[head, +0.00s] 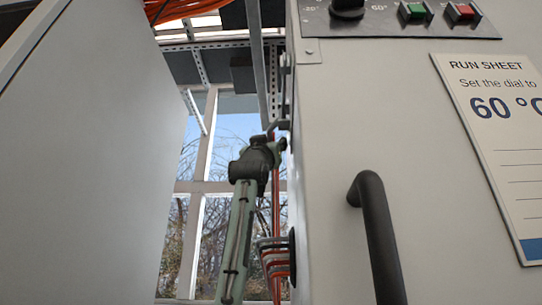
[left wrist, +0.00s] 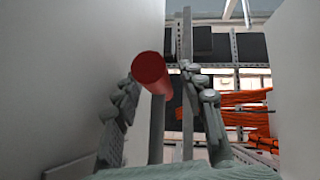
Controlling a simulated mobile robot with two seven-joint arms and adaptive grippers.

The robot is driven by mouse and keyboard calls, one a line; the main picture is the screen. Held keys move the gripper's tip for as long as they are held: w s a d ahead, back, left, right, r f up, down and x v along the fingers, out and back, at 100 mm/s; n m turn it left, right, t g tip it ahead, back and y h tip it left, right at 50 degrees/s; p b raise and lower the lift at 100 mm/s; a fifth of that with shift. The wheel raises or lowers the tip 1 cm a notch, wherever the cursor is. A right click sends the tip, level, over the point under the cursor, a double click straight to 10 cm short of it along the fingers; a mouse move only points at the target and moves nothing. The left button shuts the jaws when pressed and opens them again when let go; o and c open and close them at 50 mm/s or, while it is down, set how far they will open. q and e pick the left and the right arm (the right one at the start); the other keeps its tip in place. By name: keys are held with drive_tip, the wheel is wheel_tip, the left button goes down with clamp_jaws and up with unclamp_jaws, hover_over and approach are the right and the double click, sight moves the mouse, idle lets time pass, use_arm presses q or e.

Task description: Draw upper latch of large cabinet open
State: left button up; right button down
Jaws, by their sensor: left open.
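The large cabinet (head: 335,140) fills the right of the head view, with its narrow side facing the gap. My left gripper (head: 272,148) is up in that gap, beside the cabinet's side edge. In the left wrist view my left gripper (left wrist: 160,85) is open, with a finger on each side of a red cylinder (left wrist: 152,70). The red cylinder looks like the latch's grip; its round end faces the camera. I cannot tell whether either finger touches it. In the head view the latch is mostly hidden by the gripper. My right gripper is not in view.
A large grey panel (head: 100,150) bounds the gap on the left. A black handle (head: 378,235) sticks out of the cabinet front, below a control panel (head: 400,15) and beside a run sheet (head: 500,140). Orange cables (left wrist: 245,112) and racking stand behind.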

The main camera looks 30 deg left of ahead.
use_arm(q)
drive_tip(key=shift+c, duration=0.6)
clamp_jaws()
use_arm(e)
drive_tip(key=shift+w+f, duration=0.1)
